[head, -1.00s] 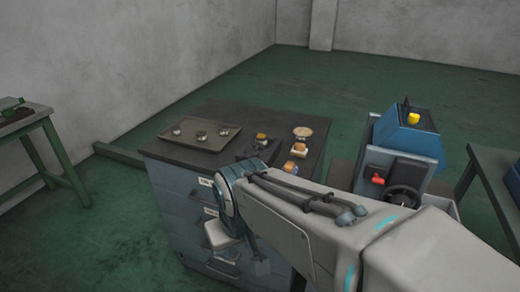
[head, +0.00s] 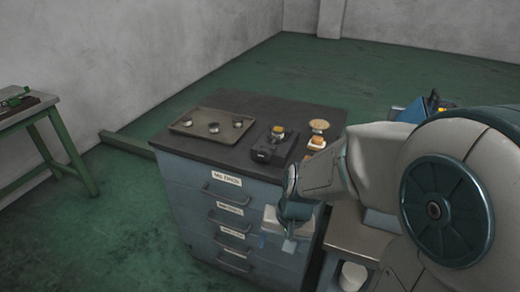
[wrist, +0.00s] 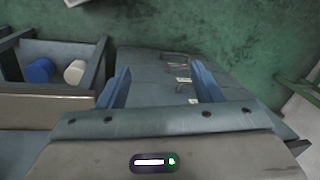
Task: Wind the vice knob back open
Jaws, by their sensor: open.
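A small dark vice-like block (head: 268,150) sits on the dark top of a blue drawer cabinet, with a yellowish piece (head: 278,131) on it. Its knob is too small to make out. My gripper (head: 278,243) hangs in front of the cabinet's drawers, below the top and apart from the block. In the wrist view my gripper (wrist: 162,88) has its two blue fingers spread wide with nothing between them. The vice does not show in the wrist view.
The cabinet (head: 235,185) carries a tray (head: 195,128) with several small round parts at the left. Small orange and tan items (head: 318,125) stand right of the block. A green-legged table (head: 55,125) is at far left. A blue machine (head: 412,110) is mostly hidden behind my arm.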

